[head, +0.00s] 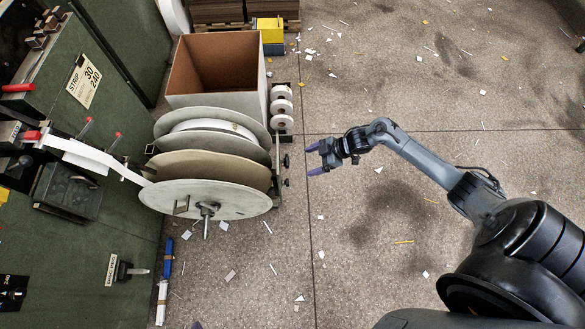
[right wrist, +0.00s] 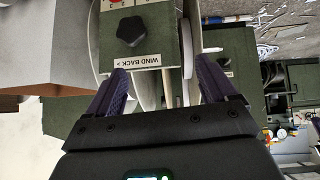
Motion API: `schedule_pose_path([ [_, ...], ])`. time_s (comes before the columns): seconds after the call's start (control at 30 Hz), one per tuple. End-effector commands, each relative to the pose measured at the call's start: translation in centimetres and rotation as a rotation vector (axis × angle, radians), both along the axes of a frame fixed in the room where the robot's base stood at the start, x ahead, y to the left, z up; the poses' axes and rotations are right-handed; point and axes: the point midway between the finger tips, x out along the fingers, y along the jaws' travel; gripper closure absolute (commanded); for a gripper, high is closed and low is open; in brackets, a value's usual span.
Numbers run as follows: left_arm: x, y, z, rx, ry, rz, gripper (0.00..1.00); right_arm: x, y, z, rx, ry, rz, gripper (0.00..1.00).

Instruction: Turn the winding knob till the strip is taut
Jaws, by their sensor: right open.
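The winding knob (right wrist: 131,31) is a black star-shaped knob on a green plate above a "WIND BACK >" label (right wrist: 136,63) in the right wrist view. My right gripper (head: 314,158) is open and empty, to the right of the reel stand in the head view. In its wrist view the purple fingers (right wrist: 161,78) are apart; the knob lies beyond them, left of the middle of their gap. The white strip (head: 98,157) runs from the green machine down to the reels (head: 205,197), bending slightly. A purple tip, apparently of my left gripper (head: 197,325), barely shows at the bottom edge.
An open cardboard box (head: 217,70) stands behind the reels, with small white rolls (head: 281,107) beside it. The green machine (head: 45,225) fills the left. A blue-and-white tool (head: 164,290) lies on the floor. Floor right of the stand is open, with scattered paper scraps.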

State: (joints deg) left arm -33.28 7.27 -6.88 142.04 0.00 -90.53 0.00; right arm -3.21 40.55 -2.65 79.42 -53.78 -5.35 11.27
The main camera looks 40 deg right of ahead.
Motion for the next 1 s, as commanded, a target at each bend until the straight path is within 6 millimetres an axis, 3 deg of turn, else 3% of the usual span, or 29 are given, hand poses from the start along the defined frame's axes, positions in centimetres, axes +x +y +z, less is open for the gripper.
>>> schedule_pose_path([
  [0.03,0.0,0.0,-3.1,-0.001,0.0,0.001,0.38,0.9,-0.8,-2.3,-0.013,-0.016,-0.002,0.15],
  [0.2,0.0,-0.2,-6.4,-0.007,0.0,0.004,0.38,2.9,-2.1,-3.5,-0.039,-0.055,-0.002,0.15],
  [0.57,0.1,-0.3,-8.8,-0.014,-0.002,0.008,0.38,4.8,-1.8,-4.9,-0.043,-0.083,-0.002,0.15],
  [1.0,0.1,0.0,-13.2,-0.002,-0.003,0.001,0.38,8.4,1.3,-9.7,-0.042,-0.083,-0.003,0.15],
])
